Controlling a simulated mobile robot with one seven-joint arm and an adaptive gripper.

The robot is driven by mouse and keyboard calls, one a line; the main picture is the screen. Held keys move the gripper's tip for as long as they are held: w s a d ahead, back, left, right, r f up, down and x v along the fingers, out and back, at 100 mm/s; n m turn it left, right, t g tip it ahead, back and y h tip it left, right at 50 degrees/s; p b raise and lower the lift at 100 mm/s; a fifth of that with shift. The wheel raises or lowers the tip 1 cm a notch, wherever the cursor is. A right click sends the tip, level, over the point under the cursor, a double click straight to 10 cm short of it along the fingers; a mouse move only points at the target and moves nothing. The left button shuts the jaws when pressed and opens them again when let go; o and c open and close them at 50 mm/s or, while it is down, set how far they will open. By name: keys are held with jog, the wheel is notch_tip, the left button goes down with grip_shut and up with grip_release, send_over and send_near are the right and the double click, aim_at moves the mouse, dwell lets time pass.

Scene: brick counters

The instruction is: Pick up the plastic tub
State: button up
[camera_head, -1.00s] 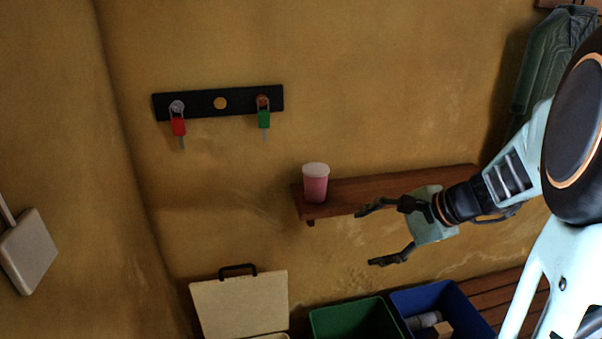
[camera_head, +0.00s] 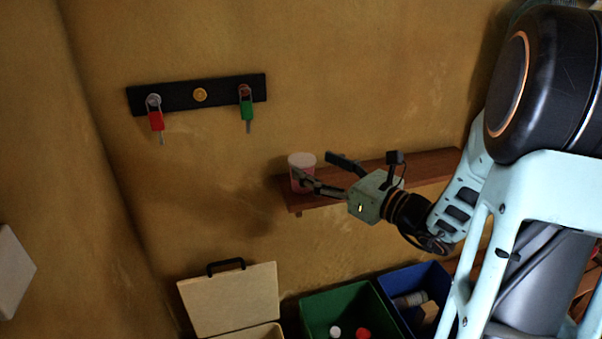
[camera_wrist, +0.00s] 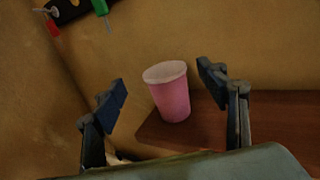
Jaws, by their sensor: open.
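The plastic tub is a pink cup with a whitish lid (camera_head: 301,161). It stands upright near the left end of a brown wooden shelf (camera_head: 420,167). In the wrist view the tub (camera_wrist: 173,97) sits between my two fingers, ahead of them, with space on both sides. My gripper (camera_head: 323,170) is open and empty. In the head view one finger crosses in front of the tub and hides part of it. I cannot tell whether that finger touches it.
A black rack (camera_head: 180,97) with a red and a green padlock hangs on the yellow wall. Below the shelf are a green bin (camera_head: 318,300), a blue bin (camera_head: 437,278) and a cream box with a raised lid (camera_head: 232,298). The wall lies close behind the shelf.

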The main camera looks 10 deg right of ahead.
aim_at(301, 158)
jog(key=x, duration=0.6)
jog(key=shift+w+d+f, duration=0.1)
jog(key=shift+d+f, duration=0.05)
jog(key=shift+f, duration=0.05)
jog(key=c, duration=0.9)
